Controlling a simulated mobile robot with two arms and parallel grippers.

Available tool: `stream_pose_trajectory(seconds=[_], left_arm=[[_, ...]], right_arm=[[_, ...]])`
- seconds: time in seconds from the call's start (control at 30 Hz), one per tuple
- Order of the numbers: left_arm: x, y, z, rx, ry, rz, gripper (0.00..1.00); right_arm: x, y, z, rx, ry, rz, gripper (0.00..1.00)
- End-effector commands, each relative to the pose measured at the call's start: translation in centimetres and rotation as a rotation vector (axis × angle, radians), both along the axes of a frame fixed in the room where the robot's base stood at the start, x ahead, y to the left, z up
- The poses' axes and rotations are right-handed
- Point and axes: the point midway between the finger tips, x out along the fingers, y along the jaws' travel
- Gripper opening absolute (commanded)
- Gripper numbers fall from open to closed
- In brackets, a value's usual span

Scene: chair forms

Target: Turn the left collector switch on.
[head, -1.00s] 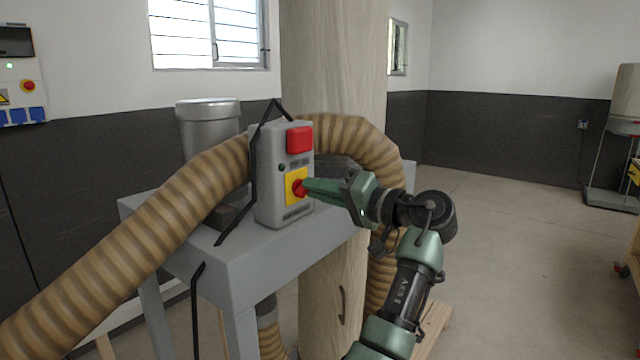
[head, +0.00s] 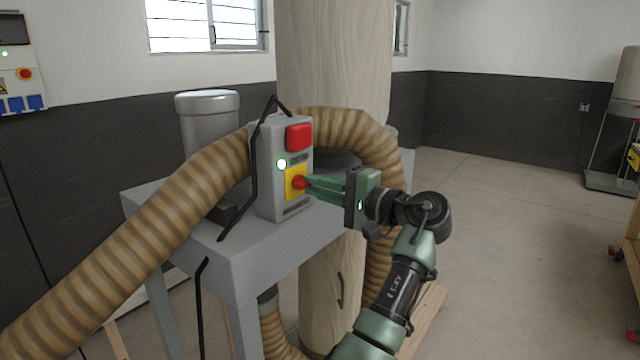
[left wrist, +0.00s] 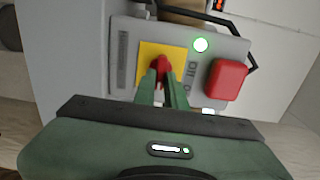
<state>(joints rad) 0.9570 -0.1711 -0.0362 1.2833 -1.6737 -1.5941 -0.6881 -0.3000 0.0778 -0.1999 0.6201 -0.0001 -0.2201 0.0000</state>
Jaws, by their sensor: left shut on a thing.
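The collector's grey switch box (head: 268,190) stands on the grey metal stand. It carries a red rotary switch (head: 299,183) on a yellow plate (head: 290,194), a red square button (head: 299,137) above it, and a small lamp (head: 281,164) that glows white-green. My left gripper (head: 308,184) has its green fingers closed on the red switch. In the left wrist view the fingers (left wrist: 162,84) pinch the red knob (left wrist: 161,64) on the yellow plate, and the lit lamp (left wrist: 201,45) shows beside it. My right gripper is in neither view.
A ribbed tan hose (head: 130,250) arches past the box on both sides. A black bent bar (head: 252,180) runs along the box's left edge. The grey stand (head: 285,248) lies below. Open floor (head: 500,240) is at the right.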

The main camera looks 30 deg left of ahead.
Motion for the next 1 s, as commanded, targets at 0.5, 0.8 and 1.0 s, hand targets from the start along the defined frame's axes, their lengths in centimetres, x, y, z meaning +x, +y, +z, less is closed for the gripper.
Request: stream_pose_trajectory(seconds=[0.5,0.8,1.0], left_arm=[[-0.1,0.3,0.6,0.011,-0.001,0.003,0.34],[0.0,0.1,0.2,0.005,0.002,0.001,0.34],[-0.1,-1.2,-0.1,0.005,0.002,-0.001,0.34]], right_arm=[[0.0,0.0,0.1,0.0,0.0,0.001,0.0],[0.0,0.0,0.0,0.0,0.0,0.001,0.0],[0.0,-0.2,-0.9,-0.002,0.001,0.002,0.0]])
